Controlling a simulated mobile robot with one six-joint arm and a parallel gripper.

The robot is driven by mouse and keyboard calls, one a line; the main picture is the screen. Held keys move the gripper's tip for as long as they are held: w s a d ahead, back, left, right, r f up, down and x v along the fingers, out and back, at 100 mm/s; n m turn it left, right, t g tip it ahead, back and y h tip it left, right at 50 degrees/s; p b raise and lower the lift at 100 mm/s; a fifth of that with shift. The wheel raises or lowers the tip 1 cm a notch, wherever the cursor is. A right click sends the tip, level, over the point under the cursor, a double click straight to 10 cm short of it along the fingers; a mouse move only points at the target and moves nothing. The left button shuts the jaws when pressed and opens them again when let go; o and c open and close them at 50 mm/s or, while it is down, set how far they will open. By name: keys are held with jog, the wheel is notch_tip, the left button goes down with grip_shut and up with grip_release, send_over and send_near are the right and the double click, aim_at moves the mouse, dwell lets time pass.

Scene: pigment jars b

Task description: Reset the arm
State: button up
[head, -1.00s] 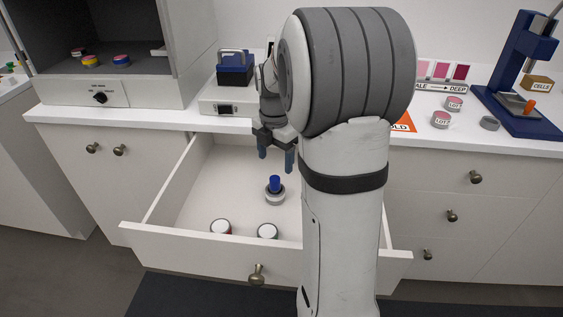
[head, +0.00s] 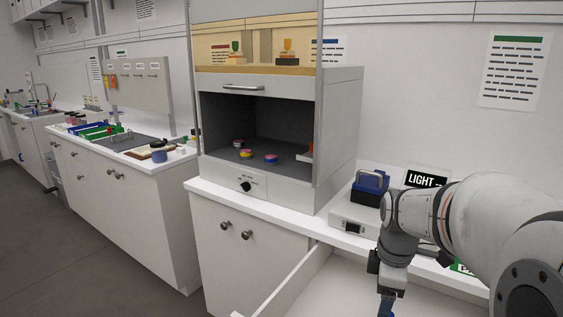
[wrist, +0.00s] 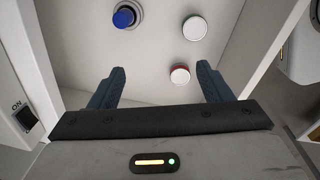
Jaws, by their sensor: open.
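My gripper (head: 386,305) is at the lower right of the head view, over the open drawer, its tips cut off by the frame's bottom edge. In the wrist view my gripper (wrist: 160,84) is open, with two blue fingers spread apart and nothing between them. Beyond the fingers, inside the drawer (wrist: 150,50), are a jar with a blue top (wrist: 125,17), a white-lidded jar (wrist: 194,28) and a white-lidded jar with a red rim (wrist: 180,75). None of them touches a finger.
An open-fronted cabinet (head: 215,120) holding small coloured jars (head: 271,158) stands left of my arm. A long counter (head: 130,155) with trays runs along the left. The floor (head: 90,260) there is clear.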

jog(key=s+a+r+m+p, duration=0.3)
jog(key=s+m, duration=0.3)
jog(key=m, duration=0.1)
jog(key=s+a+r+m+t+p, duration=0.1)
jog(key=s+a+r+m+p, duration=0.2)
jog(key=s+m, duration=0.3)
jog(key=shift+s+a+r+m+t+p, duration=0.3)
jog(key=shift+s+r+m+p, duration=0.15)
jog(key=shift+m, duration=0.15)
